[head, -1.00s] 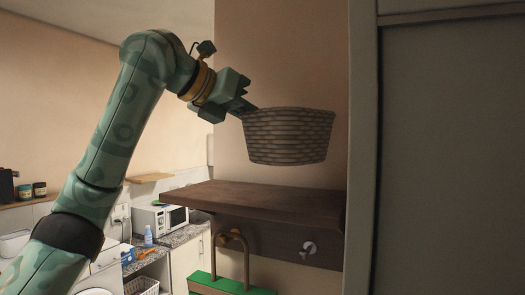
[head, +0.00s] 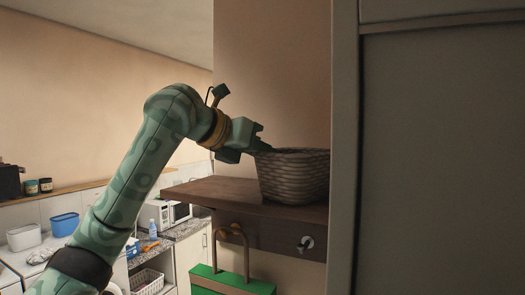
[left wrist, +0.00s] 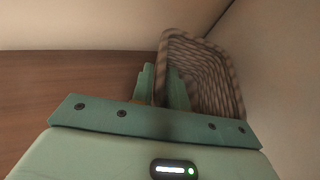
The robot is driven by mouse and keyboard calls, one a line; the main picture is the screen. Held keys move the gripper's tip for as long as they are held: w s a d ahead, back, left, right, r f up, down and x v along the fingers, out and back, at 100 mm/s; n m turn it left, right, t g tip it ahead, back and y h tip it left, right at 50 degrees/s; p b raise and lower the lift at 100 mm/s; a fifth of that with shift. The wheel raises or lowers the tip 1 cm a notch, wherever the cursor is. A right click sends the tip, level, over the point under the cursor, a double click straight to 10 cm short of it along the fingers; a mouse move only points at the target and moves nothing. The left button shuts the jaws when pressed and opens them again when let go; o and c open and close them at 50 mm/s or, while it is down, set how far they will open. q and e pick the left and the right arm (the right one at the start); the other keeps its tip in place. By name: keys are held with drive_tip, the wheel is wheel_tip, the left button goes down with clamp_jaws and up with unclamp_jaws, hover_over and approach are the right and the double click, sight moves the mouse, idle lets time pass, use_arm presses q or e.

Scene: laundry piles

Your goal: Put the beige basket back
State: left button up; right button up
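The beige basket (head: 294,178), woven, is at the right end of the dark wooden shelf (head: 215,190). It stands upright and its bottom appears to touch the shelf top. My left gripper (head: 259,146) comes from the left and has its fingers at the basket's left rim. In the left wrist view the fingers (left wrist: 160,88) lie one on each side of the rim of the basket (left wrist: 212,80), seemingly shut on it. The exact contact is partly hidden by the fingers. My right gripper is in neither view.
A tall grey cabinet (head: 440,160) stands close on the right. Hooks under the shelf hold a green bag-like item (head: 232,283). The shelf's left part is clear.

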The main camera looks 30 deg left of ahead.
use_arm(q)
drive_tip(key=shift+o, duration=0.6)
drive_tip(key=shift+a, duration=0.25)
drive_tip(key=shift+s+r, duration=0.15)
drive_tip(key=shift+r, duration=0.05)
drive_tip(key=b+v, duration=0.2)
drive_tip(key=v, duration=0.9)
drive_tip(key=shift+s, duration=0.2)
drive_tip(key=shift+a+r, duration=0.1)
drive_tip(key=shift+a, duration=0.05)
